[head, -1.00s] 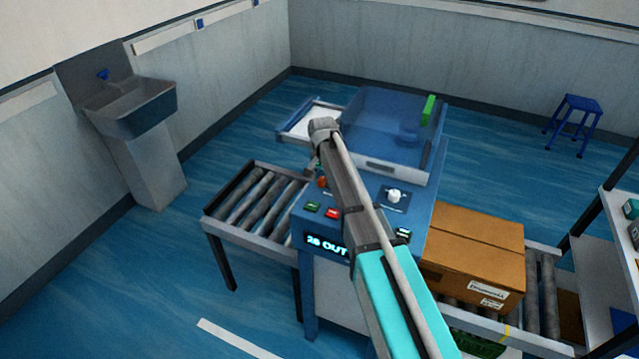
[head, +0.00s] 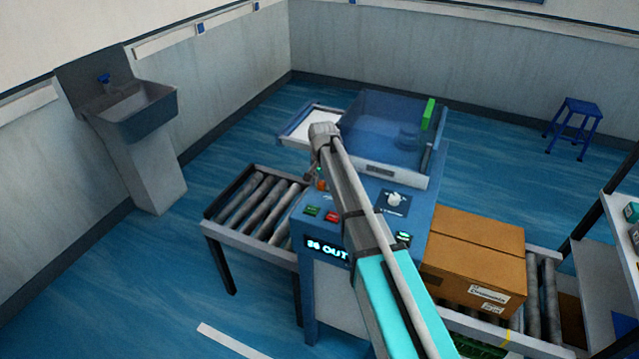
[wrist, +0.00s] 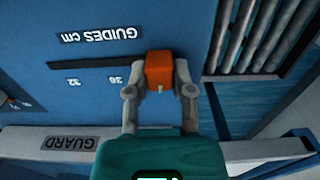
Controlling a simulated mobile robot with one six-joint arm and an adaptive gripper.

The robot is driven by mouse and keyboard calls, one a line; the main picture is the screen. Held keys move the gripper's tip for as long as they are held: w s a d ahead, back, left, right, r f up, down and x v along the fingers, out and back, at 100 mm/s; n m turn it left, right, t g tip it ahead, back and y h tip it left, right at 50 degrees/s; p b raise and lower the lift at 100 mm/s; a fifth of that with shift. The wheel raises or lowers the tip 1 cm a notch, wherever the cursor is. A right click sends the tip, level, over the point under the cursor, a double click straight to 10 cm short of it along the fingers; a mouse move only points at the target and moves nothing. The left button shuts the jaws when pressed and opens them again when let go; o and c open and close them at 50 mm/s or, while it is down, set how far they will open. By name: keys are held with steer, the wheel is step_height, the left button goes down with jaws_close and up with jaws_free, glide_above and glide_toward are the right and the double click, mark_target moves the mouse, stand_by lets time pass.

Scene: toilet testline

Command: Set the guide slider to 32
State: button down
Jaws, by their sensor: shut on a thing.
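The orange guide slider knob (wrist: 159,70) shows in the wrist view, between the two fingers of my gripper (wrist: 160,88), which is shut on it. The upside-down GUIDES cm scale (wrist: 97,35) has marks 32 (wrist: 73,82) and 36 (wrist: 115,79); the knob lies to the right of the 36 label. The slot runs to the left of the knob. In the head view the knob (head: 321,185) is a small orange spot, partly hidden by my arm. The machine's display (head: 327,249) seems to read 36 OUT, slightly blurred.
The clear blue guard (head: 385,125) stands behind the panel, and its GUARD bar (wrist: 75,143) is close below my gripper in the wrist view. Roller conveyors (head: 255,205) flank the machine. A cardboard box (head: 470,255) sits on the right. A white dial (head: 393,198) and buttons are nearby.

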steer(key=s+d, duration=0.1)
steer(key=d, duration=0.2)
steer(key=s+d, duration=0.1)
steer(key=d, duration=0.2)
steer(key=s+d, duration=0.1)
steer(key=d, duration=0.2)
steer(key=shift+s+d, duration=0.3)
steer(key=shift+d, duration=0.05)
steer(key=shift+c, duration=2.4)
jaws_free()
steer(key=shift+d, duration=0.1)
